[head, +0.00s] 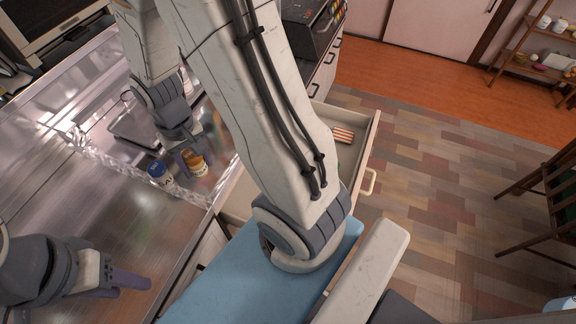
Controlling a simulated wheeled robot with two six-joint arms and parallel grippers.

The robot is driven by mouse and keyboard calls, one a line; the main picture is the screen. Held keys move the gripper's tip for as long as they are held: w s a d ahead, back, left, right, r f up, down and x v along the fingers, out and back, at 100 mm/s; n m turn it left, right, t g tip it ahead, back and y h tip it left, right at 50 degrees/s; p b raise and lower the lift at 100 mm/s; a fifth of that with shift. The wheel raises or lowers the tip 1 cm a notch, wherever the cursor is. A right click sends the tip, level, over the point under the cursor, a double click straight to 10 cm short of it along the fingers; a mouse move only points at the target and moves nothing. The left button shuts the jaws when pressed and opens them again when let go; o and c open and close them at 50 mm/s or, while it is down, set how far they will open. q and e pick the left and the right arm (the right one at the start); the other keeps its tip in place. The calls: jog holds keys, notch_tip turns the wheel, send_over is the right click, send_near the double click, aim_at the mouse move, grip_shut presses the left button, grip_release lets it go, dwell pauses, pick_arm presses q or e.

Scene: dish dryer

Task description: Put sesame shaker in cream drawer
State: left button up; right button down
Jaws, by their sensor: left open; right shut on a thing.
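A small amber shaker (195,164), likely the sesame shaker, is at the metal counter near its right edge. My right gripper (191,158) is shut on it from above; its dark fingers hide part of it. A jar with a blue lid (158,172) stands just left of it. The cream drawer (372,131) is pulled open right of the counter; my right arm covers much of it. My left gripper (128,284) is open and empty over the lower left of the counter.
A striped packet (343,135) lies in the drawer. A clear tray (133,125) is on the counter behind the jars. A dark appliance (308,25) stands at the back. The bare counter (120,220) in front is clear. A dark chair (545,200) stands right.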

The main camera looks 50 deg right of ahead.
jog(key=s+d+f+m+b, duration=0.1)
jog(key=s+d+f+m, duration=0.4)
jog(key=d, duration=0.4)
jog(key=s+d+f+m+b, duration=0.1)
jog(key=s+d+f+m, duration=0.35)
jog(key=d, duration=0.45)
jog(key=s+d+f+m, duration=0.1)
jog(key=s+f, duration=0.2)
jog(key=s, duration=0.1)
jog(key=s+d+f+m+b, duration=0.1)
jog(key=s+d+f+m, duration=0.1)
jog(key=s+f, duration=0.1)
jog(key=s+d+f+m+b, duration=0.1)
jog(key=s+d+f+m, duration=0.1)
jog(key=s+f, duration=0.2)
jog(key=shift+s+f, duration=0.1)
jog(key=shift+s, duration=0.4)
jog(key=shift+d+f, duration=0.15)
jog(key=shift+f, duration=2.35)
jog(key=shift+b, duration=0.35)
jog(key=shift+f, duration=0.2)
jog(key=shift+c, duration=1.4)
grip_release()
